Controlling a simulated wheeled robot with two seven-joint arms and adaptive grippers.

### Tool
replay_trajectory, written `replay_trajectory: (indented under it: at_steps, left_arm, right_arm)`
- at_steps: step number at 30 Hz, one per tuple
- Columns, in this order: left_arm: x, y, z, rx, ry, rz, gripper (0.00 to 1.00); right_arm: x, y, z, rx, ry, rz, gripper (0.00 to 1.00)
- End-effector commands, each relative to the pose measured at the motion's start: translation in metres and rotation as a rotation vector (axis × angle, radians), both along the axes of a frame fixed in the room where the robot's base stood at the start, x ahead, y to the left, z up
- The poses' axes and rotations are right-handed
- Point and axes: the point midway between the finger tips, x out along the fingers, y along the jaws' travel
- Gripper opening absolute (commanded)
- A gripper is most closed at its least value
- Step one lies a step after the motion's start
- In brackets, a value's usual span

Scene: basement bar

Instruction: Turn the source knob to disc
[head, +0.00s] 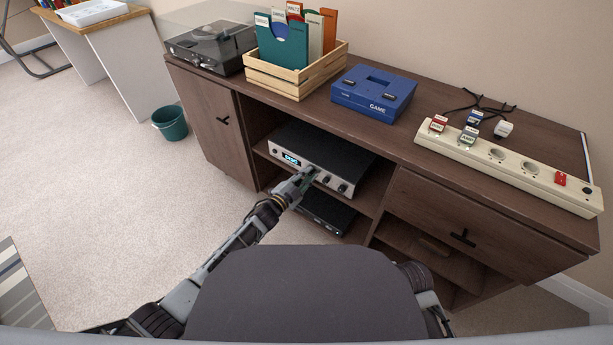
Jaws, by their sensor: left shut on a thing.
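The amplifier (325,149) is a silver-fronted box with a dark top on the cabinet's middle shelf. Its small lit blue display (291,159) carries white text that looks like "DISC", but it is too small to be sure. My left gripper (308,173) is at the front panel, just right of the display. It is shut on the source knob, which its fingers mostly hide. Two smaller dark knobs (327,180) and (342,188) show to the right of the gripper. My right gripper is out of view; only part of that arm shows at the bottom.
A black device (322,212) lies on the shelf below. The cabinet top holds a turntable (211,46), a wooden crate (296,82) of record sleeves, a blue game console (374,92) and a power strip (510,166). A teal bucket (170,123) stands on the open carpet at left.

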Motion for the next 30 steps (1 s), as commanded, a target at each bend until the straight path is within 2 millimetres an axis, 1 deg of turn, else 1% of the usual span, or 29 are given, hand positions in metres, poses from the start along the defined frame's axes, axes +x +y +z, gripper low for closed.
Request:
replay_trajectory:
  at_steps: [13,14,18,19,30]
  left_arm:
    - [-0.0007,-0.0006,-0.0005,0.011,-0.007,-0.001,0.0]
    - [-0.0007,-0.0006,-0.0005,0.01,-0.007,-0.001,0.22]
    - [-0.0006,-0.0005,-0.0004,0.01,-0.007,-0.001,0.4]
    - [-0.0005,-0.0005,-0.0003,0.01,-0.007,-0.001,0.41]
    - [-0.0009,0.0004,-0.0002,0.01,-0.007,0.0,0.41]
  right_arm:
    - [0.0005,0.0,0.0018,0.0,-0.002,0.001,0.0]
    - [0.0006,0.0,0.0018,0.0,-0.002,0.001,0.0]
    - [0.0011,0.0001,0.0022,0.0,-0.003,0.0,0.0]
    - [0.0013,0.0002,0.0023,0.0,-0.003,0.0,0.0]
    - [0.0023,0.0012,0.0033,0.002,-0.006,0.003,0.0]
